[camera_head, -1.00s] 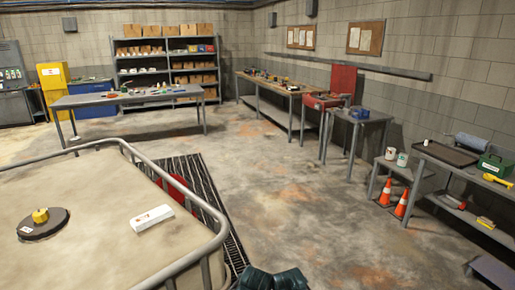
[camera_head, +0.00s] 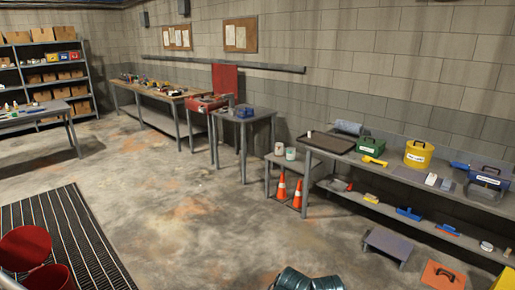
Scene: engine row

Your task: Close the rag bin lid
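A red bin (camera_head: 50,279) stands at the bottom left corner beside the black floor grating, partly cut off by the frame. A round red lid (camera_head: 25,247) shows just behind it, apart from the bin's mouth, so the bin looks open. I take this as the rag bin, but no label on it is readable. Neither of my grippers is in view.
The black grating (camera_head: 62,232) lies on the floor at left. Two orange cones (camera_head: 281,187) stand by the small bench. A long shelf bench (camera_head: 330,145) with tools and a yellow tub (camera_head: 418,155) lines the right wall. A low grey step (camera_head: 388,244) stands before it. The middle floor is clear.

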